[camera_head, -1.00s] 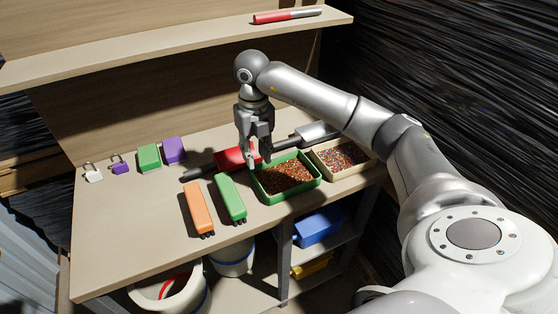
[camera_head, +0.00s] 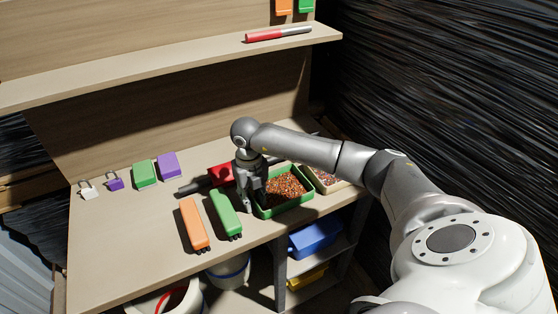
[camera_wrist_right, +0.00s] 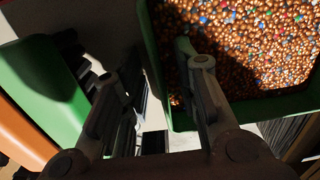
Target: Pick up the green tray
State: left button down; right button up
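The green tray (camera_head: 289,206), filled with copper-coloured granules and some coloured bits, stands on the workbench near its front right. My right gripper (camera_head: 251,205) points down at the tray's left end. In the right wrist view the gripper (camera_wrist_right: 148,68) is open, with one finger over the inside of the green tray (camera_wrist_right: 152,52) and the other outside its wall. The wall lies between the fingers; I cannot tell whether either touches it. My left gripper is not in view.
A green block (camera_head: 225,215) and an orange block (camera_head: 194,225) lie left of the gripper. A red-handled tool (camera_head: 221,174) lies behind it. A second, beige tray (camera_head: 334,187) stands right of the green one. A shelf (camera_head: 150,70) runs above the bench.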

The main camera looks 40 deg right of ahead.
grip_shut()
jog(key=shift+r, duration=0.15)
dwell(0.4)
jog(key=shift+w+r, duration=0.1)
jog(key=shift+r, duration=0.25)
notch_tip(320, 180, up, 2)
jog(key=shift+r+b, duration=0.1)
jog(key=shift+b, duration=0.5)
jog(key=s+a+r+b, duration=0.1)
jog(key=s+a+r, duration=0.1)
jog(key=s+r, duration=0.3)
jog(key=s+a+r+b, duration=0.1)
jog(key=s+a+r, duration=0.1)
jog(key=s+r, duration=0.3)
jog(key=s, duration=0.3)
jog(key=shift+s+a, duration=0.2)
jog(key=shift+a, duration=0.05)
